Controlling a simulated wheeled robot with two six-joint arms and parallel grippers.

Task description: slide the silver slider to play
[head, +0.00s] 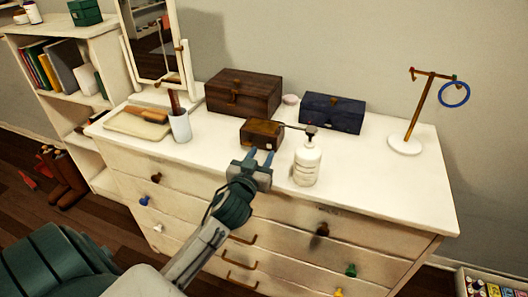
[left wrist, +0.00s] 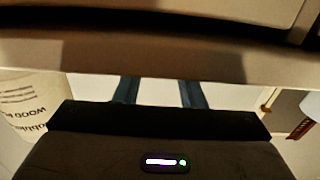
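A small brown wooden box (head: 262,133) with a thin crank-like rod (head: 293,126) at its right stands near the middle of the white dresser top. I cannot make out a silver slider clearly in either view. My left gripper (head: 259,156) is just in front of the box. Its two blue fingers are apart with nothing between them, and they also show in the left wrist view (left wrist: 159,92). Whether a fingertip touches the box I cannot tell. A blurred brown surface (left wrist: 150,62) fills the upper part of that view. My right gripper is not in view.
A white pump bottle (head: 307,163) stands close right of my gripper. A white cup (head: 180,126) with a brush is at left. A larger brown box (head: 243,92) and dark blue box (head: 332,113) stand behind. The dresser top's right front (head: 390,185) is clear.

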